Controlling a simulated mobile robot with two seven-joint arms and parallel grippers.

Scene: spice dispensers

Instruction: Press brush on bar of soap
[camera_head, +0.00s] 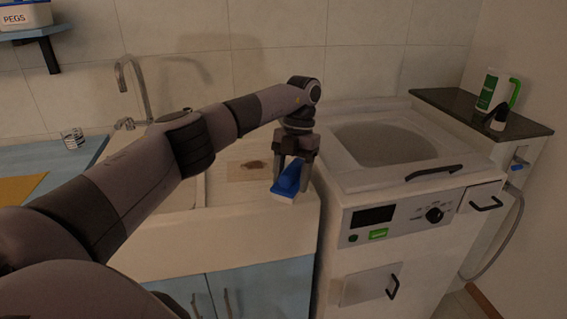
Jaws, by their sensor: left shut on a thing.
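My left gripper (291,174) points down over the front right corner of the white sink counter (222,222). It is shut on a blue brush (287,184), whose body shows between the fingers. A pale strip shows under the blue part, at or just above the counter top. My right gripper is not in view.
A top-loading washing machine (404,213) stands close on the right. A faucet (133,83) rises behind my arm. A glass (72,138) stands left; a green-and-white bottle (487,90) stands on the right shelf.

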